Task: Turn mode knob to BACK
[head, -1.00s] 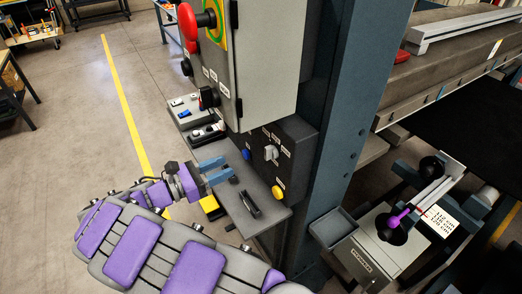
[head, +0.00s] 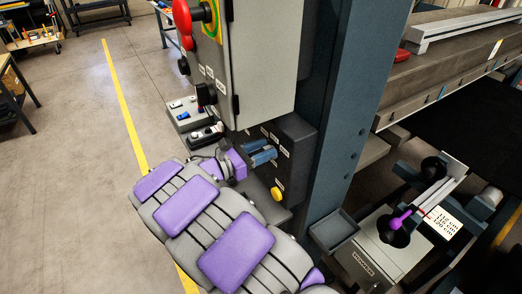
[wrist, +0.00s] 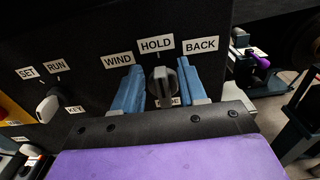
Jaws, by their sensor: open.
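The mode knob (wrist: 161,86) is a grey knob on the black panel in the wrist view. Labels WIND, HOLD and BACK sit above it, and its pointer is upright toward HOLD. My gripper (wrist: 156,84) is open, with one blue finger on each side of the knob. A narrow gap seems to show beside the knob; contact is hard to tell. In the head view my gripper (head: 262,153) is at the black panel (head: 297,150), and it hides the knob there. The BACK label (wrist: 200,46) is at the upper right of the knob.
A second knob (wrist: 48,106) with SET, RUN and KEY labels is at the left in the wrist view. A yellow button (head: 277,194) sits low on the panel. A blue post (head: 345,120) stands right.

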